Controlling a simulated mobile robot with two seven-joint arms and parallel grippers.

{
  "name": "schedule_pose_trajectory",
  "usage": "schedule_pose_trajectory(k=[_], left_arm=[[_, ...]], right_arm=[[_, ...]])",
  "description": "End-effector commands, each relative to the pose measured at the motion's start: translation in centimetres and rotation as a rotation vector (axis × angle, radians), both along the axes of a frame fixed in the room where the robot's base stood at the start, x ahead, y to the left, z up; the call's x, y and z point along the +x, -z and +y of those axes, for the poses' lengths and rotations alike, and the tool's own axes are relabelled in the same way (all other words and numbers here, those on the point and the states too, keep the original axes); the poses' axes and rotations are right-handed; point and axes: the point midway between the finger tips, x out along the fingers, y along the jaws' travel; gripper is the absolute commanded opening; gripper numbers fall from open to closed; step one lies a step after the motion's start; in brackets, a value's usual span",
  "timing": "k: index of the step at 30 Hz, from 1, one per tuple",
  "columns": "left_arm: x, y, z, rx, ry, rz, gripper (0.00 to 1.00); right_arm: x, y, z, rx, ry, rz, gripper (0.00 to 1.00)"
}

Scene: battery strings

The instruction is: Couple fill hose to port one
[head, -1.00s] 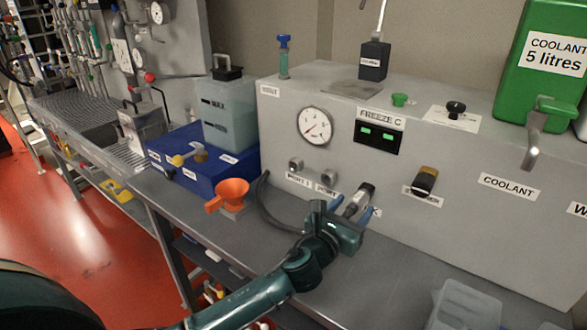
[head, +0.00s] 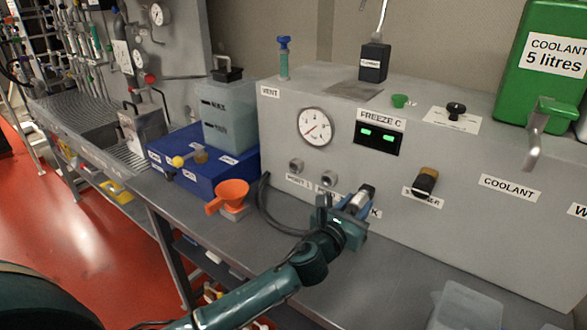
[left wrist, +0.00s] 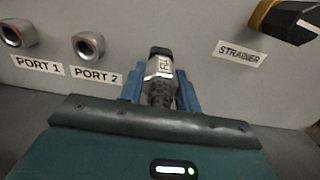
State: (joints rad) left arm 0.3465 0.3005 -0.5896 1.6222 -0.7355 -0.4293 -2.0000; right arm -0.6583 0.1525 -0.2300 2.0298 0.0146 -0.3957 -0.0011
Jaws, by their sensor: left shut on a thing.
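My left gripper (head: 352,208) is shut on the fill hose's end coupling (head: 362,197), a silver and black fitting, in front of the grey cabinet's face. In the left wrist view the coupling (left wrist: 160,68) sits between the two blue fingers (left wrist: 160,92), pointing toward the panel. Port 1 (head: 296,166) and port 2 (head: 328,178) are metal sockets on the panel, left of the gripper. In the left wrist view port 1 (left wrist: 14,34) is at the far left and port 2 (left wrist: 88,46) is nearer the coupling. Both look empty. My right gripper is not in view.
The black hose (head: 268,212) curves over the bench left of the gripper. A black and yellow strainer knob (head: 425,180) sticks out to the right. A clear container (head: 465,308) is at front right.

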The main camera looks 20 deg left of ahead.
Motion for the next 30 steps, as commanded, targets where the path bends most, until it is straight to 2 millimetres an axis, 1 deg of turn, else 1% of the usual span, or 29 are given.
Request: schedule_pose_trajectory(k=[1, 5, 19, 30], left_arm=[[0.0, 0.0, 0.0, 0.0, 0.0, 0.0, 0.15], [0.0, 0.0, 0.0, 0.0, 0.0, 0.0, 0.05], [-0.9, 0.0, 0.2, 0.002, 0.0, 0.0, 0.05], [-1.8, -0.1, 0.4, 0.001, 0.0, -0.001, 0.05]], right_arm=[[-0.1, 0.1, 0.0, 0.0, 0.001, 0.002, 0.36], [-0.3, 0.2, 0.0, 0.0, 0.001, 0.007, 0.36], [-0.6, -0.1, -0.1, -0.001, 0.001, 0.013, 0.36], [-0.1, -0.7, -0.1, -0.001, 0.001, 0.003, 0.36]])
